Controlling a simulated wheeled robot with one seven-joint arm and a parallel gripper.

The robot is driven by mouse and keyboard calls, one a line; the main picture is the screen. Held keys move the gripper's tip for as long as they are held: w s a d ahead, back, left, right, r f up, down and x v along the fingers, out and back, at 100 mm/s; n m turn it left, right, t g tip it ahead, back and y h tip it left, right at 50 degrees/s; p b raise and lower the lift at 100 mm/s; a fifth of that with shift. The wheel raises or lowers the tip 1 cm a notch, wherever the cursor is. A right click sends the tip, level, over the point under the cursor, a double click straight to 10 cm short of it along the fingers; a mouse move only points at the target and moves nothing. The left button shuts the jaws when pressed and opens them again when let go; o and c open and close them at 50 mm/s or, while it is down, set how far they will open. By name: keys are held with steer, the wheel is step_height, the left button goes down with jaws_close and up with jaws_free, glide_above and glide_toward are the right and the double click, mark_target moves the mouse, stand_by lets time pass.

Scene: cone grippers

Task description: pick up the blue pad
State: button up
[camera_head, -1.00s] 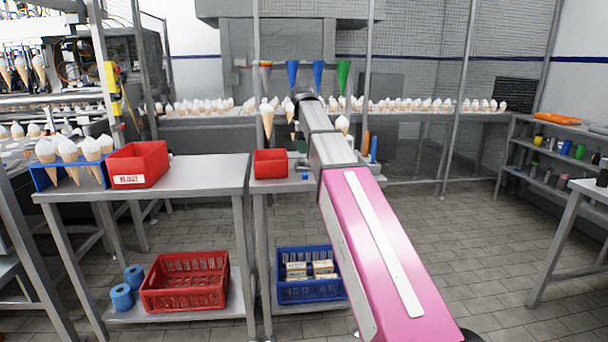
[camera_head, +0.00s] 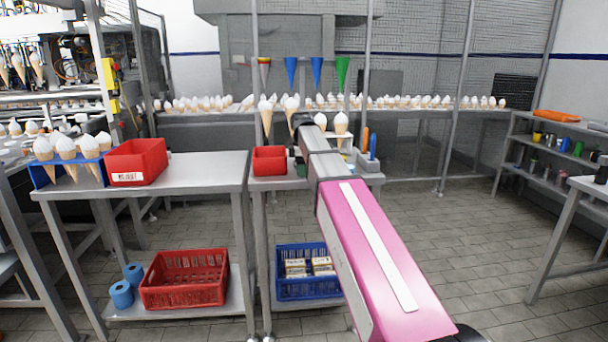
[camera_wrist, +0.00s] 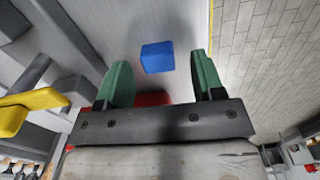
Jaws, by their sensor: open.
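The blue pad (camera_wrist: 157,57) is a small blue block lying on the grey tabletop in the wrist view. My gripper (camera_wrist: 160,72) has two green fingers, spread wide and empty. The pad appears between and just beyond the fingertips, apart from both. In the head view, a bit of green finger (camera_head: 301,168) shows low over the small middle table, beside the red bin. My arm hides most of the gripper there, and I cannot make out the pad in that view.
A red bin (camera_head: 269,160) stands left of my gripper on the middle table (camera_head: 262,184); its red also shows behind the fingers in the wrist view (camera_wrist: 152,99). Upright cones (camera_head: 341,124) stand near the arm. A yellow object (camera_wrist: 33,101) is at the wrist view's left.

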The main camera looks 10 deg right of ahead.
steer(key=shift+f, duration=0.25)
steer(key=c, duration=1)
steer(key=shift+r, duration=0.1)
steer(key=shift+r, duration=0.6)
step_height(320, 180, up, 2)
steer(key=shift+w+r, duration=0.1)
steer(key=shift+r, duration=0.15)
steer(key=s+a+r, duration=0.7)
steer(key=a+r, duration=0.2)
steer(key=r, duration=0.3)
steer(key=shift+a, duration=0.2)
